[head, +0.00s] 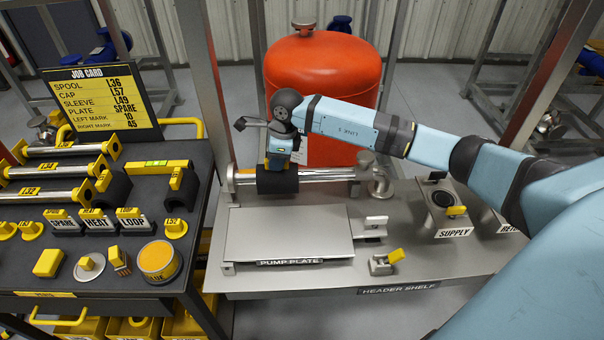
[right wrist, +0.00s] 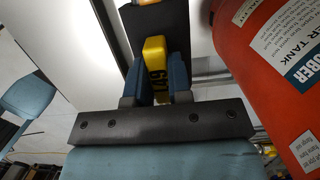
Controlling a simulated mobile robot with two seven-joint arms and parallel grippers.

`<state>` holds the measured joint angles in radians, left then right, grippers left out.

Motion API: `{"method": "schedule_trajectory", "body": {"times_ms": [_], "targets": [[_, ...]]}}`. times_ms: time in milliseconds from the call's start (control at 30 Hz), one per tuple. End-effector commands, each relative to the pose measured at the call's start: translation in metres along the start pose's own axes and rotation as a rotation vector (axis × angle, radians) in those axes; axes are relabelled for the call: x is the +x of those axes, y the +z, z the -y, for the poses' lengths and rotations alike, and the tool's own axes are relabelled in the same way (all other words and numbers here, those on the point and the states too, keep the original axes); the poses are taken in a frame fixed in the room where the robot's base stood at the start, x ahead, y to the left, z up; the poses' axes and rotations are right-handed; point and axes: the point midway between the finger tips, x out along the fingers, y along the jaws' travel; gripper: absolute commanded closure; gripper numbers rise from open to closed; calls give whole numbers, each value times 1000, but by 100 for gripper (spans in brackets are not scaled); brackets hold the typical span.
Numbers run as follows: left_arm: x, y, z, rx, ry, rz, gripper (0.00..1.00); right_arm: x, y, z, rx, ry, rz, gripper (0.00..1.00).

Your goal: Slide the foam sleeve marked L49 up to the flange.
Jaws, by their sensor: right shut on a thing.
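The black foam sleeve (head: 277,183) sits around the silver pipe (head: 325,175) at the back of the header shelf. In the right wrist view the sleeve (right wrist: 160,25) carries a yellow tab (right wrist: 154,52), whose marking reads partly as 49. My right gripper (head: 278,158) is above the sleeve, and its blue fingers (right wrist: 163,80) are shut on the tab. A flange (head: 230,178) stands at the pipe's left end, a short stretch of bare pipe from the sleeve. A longer bare stretch runs right to a collar (head: 355,176). My left gripper is not in view.
The red tank (head: 322,75) stands close behind the pipe. The pump plate (head: 290,235) lies in front of it, with the supply fitting (head: 443,205) to the right. The dark bench (head: 120,265) at left holds yellow-capped spools, the job card (head: 100,98) and small parts.

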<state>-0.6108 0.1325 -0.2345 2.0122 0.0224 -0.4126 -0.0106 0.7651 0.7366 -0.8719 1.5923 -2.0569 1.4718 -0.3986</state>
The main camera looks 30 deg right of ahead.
Motion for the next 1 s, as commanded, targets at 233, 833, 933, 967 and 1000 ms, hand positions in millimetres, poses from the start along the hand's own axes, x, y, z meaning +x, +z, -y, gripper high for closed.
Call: {"method": "schedule_trajectory", "body": {"times_ms": [233, 833, 933, 967, 1000], "targets": [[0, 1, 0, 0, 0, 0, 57, 1, 2, 0, 0, 0, -1, 94], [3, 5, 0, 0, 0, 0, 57, 4, 16, 0, 0, 0, 0, 94], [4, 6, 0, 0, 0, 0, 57, 5, 21, 0, 0, 0, -1, 94], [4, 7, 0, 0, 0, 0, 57, 6, 23, 0, 0, 0, -1, 94], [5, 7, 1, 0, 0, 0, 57, 6, 24, 0, 0, 0, -1, 94]]}}
